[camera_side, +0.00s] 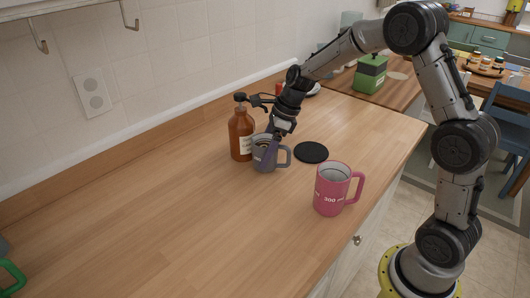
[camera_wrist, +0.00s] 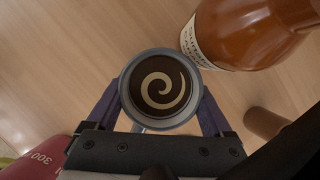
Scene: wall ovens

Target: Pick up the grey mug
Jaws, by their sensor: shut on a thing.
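The grey mug (camera_side: 262,160) stands upright on the wooden counter beside a brown pump bottle, its handle to the right in the side view. In the wrist view the mug (camera_wrist: 132,72) shows from above, with a dark inside and a pale swirl. My gripper (camera_side: 268,153) reaches down to the mug from above. In the wrist view my gripper (camera_wrist: 160,100) has one finger on each side of the mug and is shut on it. The mug's base looks to be on or very near the counter; I cannot tell which.
The brown pump bottle (camera_side: 241,136) is close behind the mug, and it also shows in the wrist view (camera_wrist: 245,35). A pink mug (camera_side: 330,190) stands to the front right. A black coaster (camera_side: 311,152) lies right of the grey mug.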

